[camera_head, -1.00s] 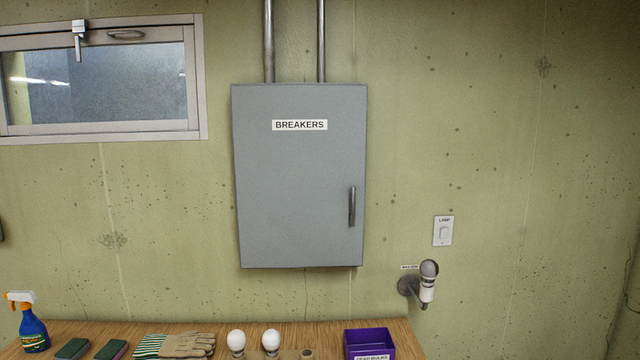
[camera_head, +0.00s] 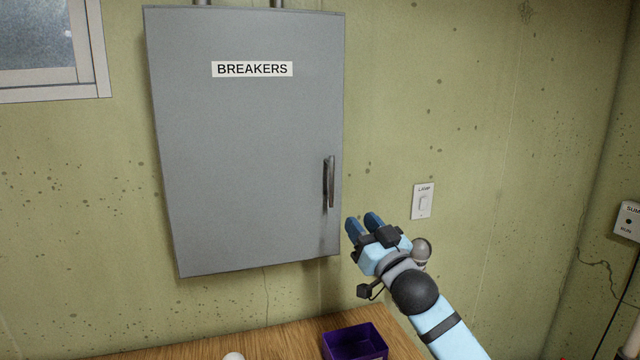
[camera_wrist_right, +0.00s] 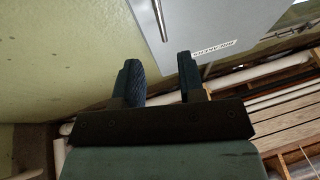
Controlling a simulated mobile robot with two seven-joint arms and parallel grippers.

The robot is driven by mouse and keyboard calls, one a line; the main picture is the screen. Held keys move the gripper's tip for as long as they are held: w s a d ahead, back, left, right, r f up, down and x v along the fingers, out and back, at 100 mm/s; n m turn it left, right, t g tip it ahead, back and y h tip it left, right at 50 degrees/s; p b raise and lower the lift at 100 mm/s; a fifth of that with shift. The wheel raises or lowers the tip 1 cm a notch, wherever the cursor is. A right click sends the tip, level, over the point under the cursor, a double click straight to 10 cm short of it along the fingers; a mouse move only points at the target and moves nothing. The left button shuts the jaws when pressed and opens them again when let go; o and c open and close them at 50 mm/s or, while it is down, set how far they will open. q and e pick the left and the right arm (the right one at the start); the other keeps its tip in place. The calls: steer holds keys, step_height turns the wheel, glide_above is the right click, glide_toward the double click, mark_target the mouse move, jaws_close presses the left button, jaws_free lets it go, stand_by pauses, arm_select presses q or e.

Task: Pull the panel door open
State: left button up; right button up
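The grey panel door (camera_head: 245,150), labelled BREAKERS, is shut on the wall. Its vertical metal handle (camera_head: 329,182) is near the door's right edge. My right gripper (camera_head: 364,222) is just below and right of the handle, apart from it, with its fingers pointing up and left. In the right wrist view its two blue fingers (camera_wrist_right: 160,80) are spread with nothing between them. The handle (camera_wrist_right: 160,18) shows there beyond the fingertips, near the top, and the door (camera_wrist_right: 200,25) lies to its right. My left gripper is not in view.
A wooden bench (camera_head: 290,335) runs below the panel, with a purple bin (camera_head: 355,343) on it. A window (camera_head: 50,50) is at upper left.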

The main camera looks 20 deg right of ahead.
mark_target(333, 183)
steer(key=p+x, duration=0.1)
steer(key=x, duration=0.3)
steer(key=p+x, duration=0.1)
steer(key=x, duration=0.3)
steer(key=p+x, duration=0.1)
steer(key=x, duration=0.3)
steer(key=shift+r, duration=0.4)
steer(key=shift+w+a+r, duration=0.1)
steer(key=shift+w+a, duration=0.05)
steer(key=shift+w, duration=0.35)
jaws_close()
